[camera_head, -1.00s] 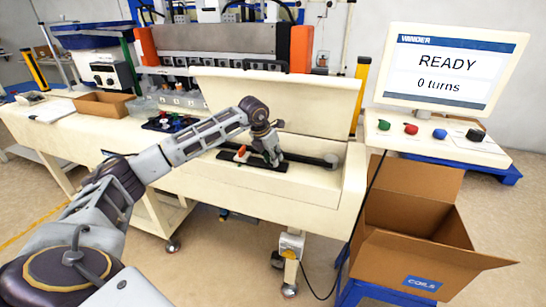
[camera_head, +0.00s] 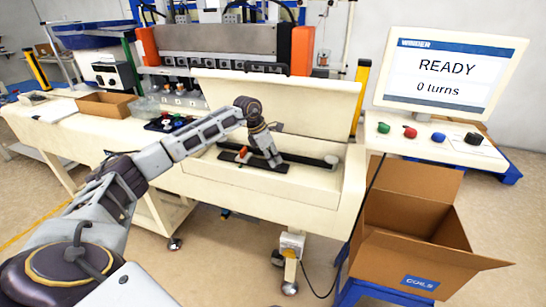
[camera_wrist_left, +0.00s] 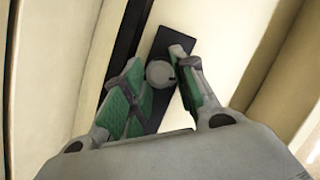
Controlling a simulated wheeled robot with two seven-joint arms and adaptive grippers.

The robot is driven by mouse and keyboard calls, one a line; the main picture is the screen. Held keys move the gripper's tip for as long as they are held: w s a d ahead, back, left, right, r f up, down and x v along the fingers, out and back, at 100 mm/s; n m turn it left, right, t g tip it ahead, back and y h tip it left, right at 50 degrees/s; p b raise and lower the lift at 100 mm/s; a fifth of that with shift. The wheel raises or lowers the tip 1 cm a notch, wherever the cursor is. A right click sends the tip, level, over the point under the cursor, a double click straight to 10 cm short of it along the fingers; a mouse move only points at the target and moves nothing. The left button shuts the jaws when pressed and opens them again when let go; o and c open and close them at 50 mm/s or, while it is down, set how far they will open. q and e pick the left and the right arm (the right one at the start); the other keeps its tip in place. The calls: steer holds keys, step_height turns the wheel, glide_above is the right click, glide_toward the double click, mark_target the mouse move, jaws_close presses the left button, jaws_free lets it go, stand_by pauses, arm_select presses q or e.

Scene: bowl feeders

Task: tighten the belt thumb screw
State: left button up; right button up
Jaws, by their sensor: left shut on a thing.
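My left gripper (camera_head: 273,160) reaches down into the open, cream-coloured trough of the machine. In the left wrist view its green-padded fingers (camera_wrist_left: 160,82) stand on both sides of a round, light grey thumb screw (camera_wrist_left: 159,73) and are shut on it. The screw sits on a black plate (camera_wrist_left: 172,42) beside a dark rail or belt (camera_wrist_left: 121,45). In the head view the black plate (camera_head: 238,158) carries a small red-orange part (camera_head: 242,151), and the gripper hides the screw. My right gripper is not in view.
The raised cover (camera_head: 290,98) stands behind the trough. A monitor (camera_head: 450,70) reads READY, 0 turns, above a panel with coloured buttons (camera_head: 410,132). An open cardboard box (camera_head: 400,255) marked COILS stands at the right. A small cardboard tray (camera_head: 105,104) lies at the left.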

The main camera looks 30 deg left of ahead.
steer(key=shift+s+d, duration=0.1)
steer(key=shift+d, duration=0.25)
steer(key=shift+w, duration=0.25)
arm_select(q)
steer(key=o, duration=1)
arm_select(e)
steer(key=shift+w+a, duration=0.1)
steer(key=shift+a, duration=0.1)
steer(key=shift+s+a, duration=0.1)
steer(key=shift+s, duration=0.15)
arm_select(q)
steer(key=shift+n, duration=0.3)
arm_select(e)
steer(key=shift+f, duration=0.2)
arm_select(q)
steer(key=shift+n+t+b, duration=0.3)
steer(key=shift+n+b, duration=0.1)
steer(key=shift+n, duration=0.2)
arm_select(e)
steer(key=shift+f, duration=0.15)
